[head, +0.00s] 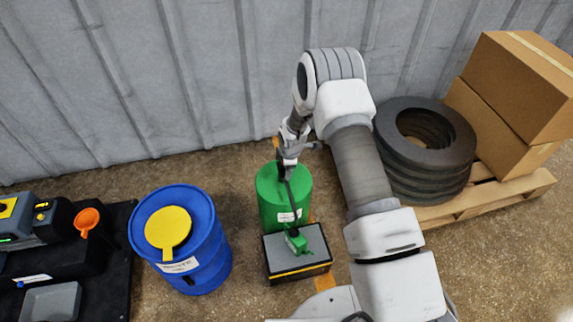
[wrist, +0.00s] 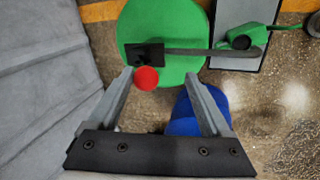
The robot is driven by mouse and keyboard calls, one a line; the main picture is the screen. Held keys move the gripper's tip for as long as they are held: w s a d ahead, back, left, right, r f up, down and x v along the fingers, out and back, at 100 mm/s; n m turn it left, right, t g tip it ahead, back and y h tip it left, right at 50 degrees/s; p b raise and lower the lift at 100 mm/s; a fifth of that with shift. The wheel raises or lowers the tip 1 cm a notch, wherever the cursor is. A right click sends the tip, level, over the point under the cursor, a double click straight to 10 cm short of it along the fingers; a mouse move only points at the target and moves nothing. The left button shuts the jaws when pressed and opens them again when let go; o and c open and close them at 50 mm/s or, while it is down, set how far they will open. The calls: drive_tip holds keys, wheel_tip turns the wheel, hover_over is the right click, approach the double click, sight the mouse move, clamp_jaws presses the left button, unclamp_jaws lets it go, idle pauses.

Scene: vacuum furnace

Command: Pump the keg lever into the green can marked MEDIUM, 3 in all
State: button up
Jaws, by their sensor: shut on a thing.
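A green keg (head: 284,188) with a white label stands below my arm. Its round top also shows in the wrist view (wrist: 165,20), with a black block (wrist: 144,54) and a dark spout reaching over a small green can (wrist: 246,36). In the head view the can (head: 297,242) sits on a low platform in front of the keg; its marking is too small to read. A red lever knob (wrist: 146,79) shows between my fingertips. My gripper (head: 289,160) is over the keg top, shut on the lever; the fingers stand apart with the knob nearest the left one.
The low grey-topped platform (head: 280,248) has a yellow-striped edge. A blue drum (head: 207,262) with a yellow disc on top stands left. A black bench (head: 100,285) is far left. Stacked tyres (head: 420,190) and boxes (head: 520,85) rest on a pallet (head: 500,203) at right. A wall is behind.

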drive_tip(key=a+p+v, duration=0.1)
drive_tip(key=p+v, duration=0.3)
drive_tip(key=v, duration=1.3)
drive_tip(key=shift+d+p, duration=0.3)
drive_tip(key=shift+d, duration=0.15)
drive_tip(key=shift+w, duration=0.1)
drive_tip(key=s+d+r+m, duration=0.3)
drive_tip(key=r, duration=0.5)
drive_tip(key=s+d+r+m+t+h, duration=0.1)
drive_tip(key=s+d+r+m, duration=0.2)
drive_tip(key=r, duration=0.6)
drive_tip(key=s+d+r+m, duration=0.2)
drive_tip(key=s+r+m, duration=0.15)
drive_tip(key=r, duration=0.45)
drive_tip(key=s+d+r+m+p, duration=0.1)
drive_tip(key=s+r+m, duration=0.4)
drive_tip(key=s, duration=0.6)
drive_tip(key=s+d+r+m, duration=0.1)
drive_tip(key=s+r+m, duration=0.3)
drive_tip(key=s, duration=0.6)
wheel_tip(320, 180, up, 16)
drive_tip(key=p, duration=1.6)
drive_tip(key=shift+d+r+t, duration=0.2)
drive_tip(key=shift+t, duration=0.2)
